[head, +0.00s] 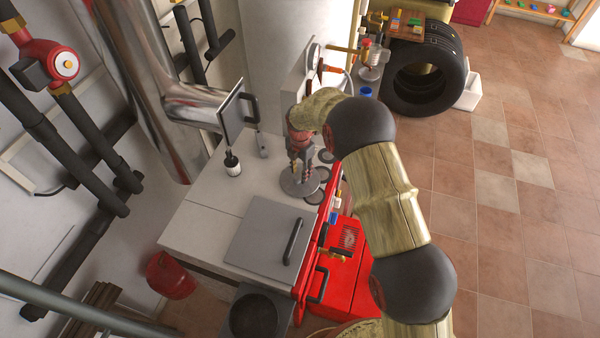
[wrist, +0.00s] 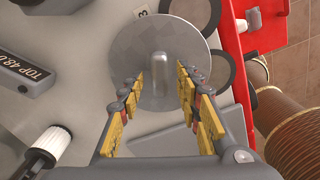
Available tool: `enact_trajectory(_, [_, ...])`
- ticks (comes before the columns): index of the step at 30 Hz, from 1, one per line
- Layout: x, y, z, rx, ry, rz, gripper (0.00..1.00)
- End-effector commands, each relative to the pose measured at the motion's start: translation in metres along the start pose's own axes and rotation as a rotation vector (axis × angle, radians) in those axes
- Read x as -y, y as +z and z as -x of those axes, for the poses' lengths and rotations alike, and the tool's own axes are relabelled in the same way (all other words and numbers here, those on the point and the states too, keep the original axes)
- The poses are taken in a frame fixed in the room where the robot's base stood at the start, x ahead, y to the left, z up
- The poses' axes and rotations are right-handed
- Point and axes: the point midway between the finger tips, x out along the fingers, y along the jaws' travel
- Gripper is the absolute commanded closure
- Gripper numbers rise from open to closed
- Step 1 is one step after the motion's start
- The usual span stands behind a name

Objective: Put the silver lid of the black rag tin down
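The silver lid (head: 300,184) is a flat grey disc at the right side of the white boiler top. It also shows in the wrist view (wrist: 150,35), with an upright rounded knob (wrist: 160,80) at its middle. My gripper (head: 299,160) is above the lid. In the wrist view my gripper (wrist: 160,80) has its yellow-padded fingers on either side of the knob, with visible gaps to it. The lid appears to lie flat, partly over dark rings; its underside is hidden. I cannot make out the black rag tin for certain.
A grey hatch plate with a black handle (head: 265,243) lies nearer on the white top (head: 215,222). A small black-and-white bottle-like piece (head: 232,164) and an upright panel (head: 237,107) stand left of my gripper. A dark unit with a round recess (head: 254,316) is below.

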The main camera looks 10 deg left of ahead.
Motion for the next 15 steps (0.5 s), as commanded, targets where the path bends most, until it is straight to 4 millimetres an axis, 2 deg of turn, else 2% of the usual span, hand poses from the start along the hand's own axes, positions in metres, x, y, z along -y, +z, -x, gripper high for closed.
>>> enact_trajectory(9, [-0.001,0.001,0.064,0.002,0.004,0.000,0.66])
enact_trajectory(15, [-0.001,0.000,0.097,0.002,0.003,0.000,0.66])
